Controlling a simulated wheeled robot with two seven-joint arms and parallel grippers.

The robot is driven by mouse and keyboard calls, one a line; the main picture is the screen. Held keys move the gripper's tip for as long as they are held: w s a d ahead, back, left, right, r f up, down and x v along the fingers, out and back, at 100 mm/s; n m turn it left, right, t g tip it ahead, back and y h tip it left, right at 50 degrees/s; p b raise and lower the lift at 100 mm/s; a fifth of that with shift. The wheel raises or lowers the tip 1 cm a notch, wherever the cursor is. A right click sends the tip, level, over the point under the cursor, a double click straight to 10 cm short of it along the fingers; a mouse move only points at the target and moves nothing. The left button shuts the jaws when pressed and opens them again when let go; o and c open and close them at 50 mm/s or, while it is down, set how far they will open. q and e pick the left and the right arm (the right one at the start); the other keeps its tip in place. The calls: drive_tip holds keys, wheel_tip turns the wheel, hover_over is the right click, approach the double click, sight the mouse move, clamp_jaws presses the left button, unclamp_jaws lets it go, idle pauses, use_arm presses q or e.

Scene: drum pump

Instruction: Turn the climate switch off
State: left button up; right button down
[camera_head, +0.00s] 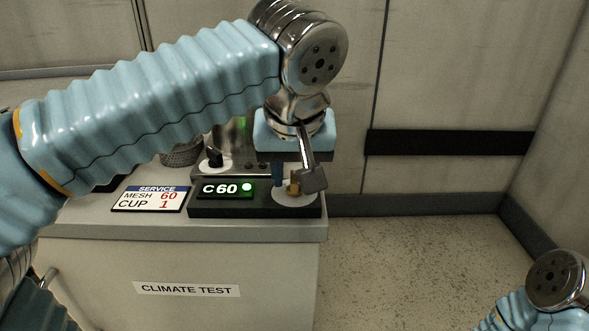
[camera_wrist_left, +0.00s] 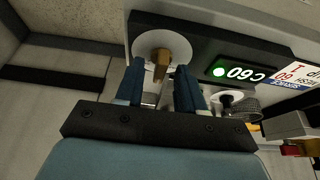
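The climate switch (camera_head: 294,188) is a small brass-coloured knob on a white round plate at the right end of a black panel. It also shows in the left wrist view (camera_wrist_left: 162,62). The panel's display (camera_head: 220,189) reads C 60 beside a lit green lamp (camera_head: 247,187). My left gripper (camera_head: 296,180) is right over the switch, partly hiding it. In the left wrist view its blue fingers (camera_wrist_left: 160,72) are apart, one on each side of the knob, with gaps visible; contact is not seen. My right gripper is out of view; only part of my right arm shows at bottom right.
The panel sits on a grey cabinet labelled CLIMATE TEST (camera_head: 187,289). A service card (camera_head: 150,199) reading MESH 60, CUP 1 lies left of it. A black knob (camera_head: 213,157) and a mesh cup (camera_head: 180,155) stand behind. The floor right of the cabinet is clear.

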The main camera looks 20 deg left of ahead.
use_arm(q)
drive_tip(key=p+v, duration=0.3)
drive_tip(key=v, duration=1)
drive_tip(key=shift+s+r, duration=0.2)
drive_tip(key=shift+r, duration=0.1)
drive_tip(key=shift+d, duration=0.1)
